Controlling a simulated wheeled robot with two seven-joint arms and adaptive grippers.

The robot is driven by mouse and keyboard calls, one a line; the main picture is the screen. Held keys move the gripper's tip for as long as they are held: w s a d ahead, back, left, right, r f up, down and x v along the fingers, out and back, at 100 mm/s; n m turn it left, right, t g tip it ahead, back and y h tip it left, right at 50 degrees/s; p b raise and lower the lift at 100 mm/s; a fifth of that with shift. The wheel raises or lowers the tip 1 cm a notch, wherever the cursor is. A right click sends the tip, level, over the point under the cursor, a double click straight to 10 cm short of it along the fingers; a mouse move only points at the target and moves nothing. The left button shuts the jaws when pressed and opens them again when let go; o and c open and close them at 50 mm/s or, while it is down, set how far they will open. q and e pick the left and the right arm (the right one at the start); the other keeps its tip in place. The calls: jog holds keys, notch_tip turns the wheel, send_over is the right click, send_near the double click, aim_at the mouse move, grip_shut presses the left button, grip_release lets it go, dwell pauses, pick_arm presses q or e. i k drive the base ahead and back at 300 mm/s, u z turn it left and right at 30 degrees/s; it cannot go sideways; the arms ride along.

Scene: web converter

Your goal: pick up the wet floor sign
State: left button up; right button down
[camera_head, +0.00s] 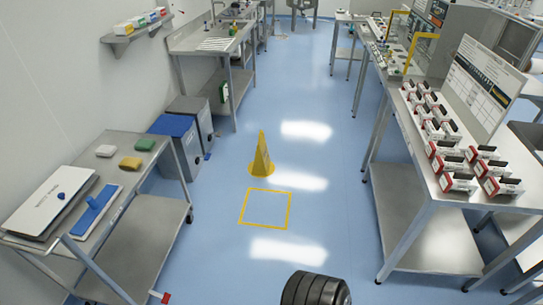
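The wet floor sign (262,158) is a yellow cone-shaped marker standing upright on the blue floor, near the middle of the head view. It stands just beyond a yellow square outline (265,208) marked on the floor. Neither of my grippers shows in this view. A black ribbed rounded part (315,289) shows at the bottom edge, and I cannot tell what it is.
A steel cart (150,215) with a blue mop pad and sponges stands at the left. Blue-lidded and grey bins (180,135) are behind it. A steel table (425,180) with several small boxed items runs along the right.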

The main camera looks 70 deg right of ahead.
aim_at(262, 162)
jog(key=z, duration=2.55)
jog(key=i, duration=2.7)
jog(key=u, duration=0.75)
jog(key=i, duration=1.05)
jog(key=u, duration=0.25)
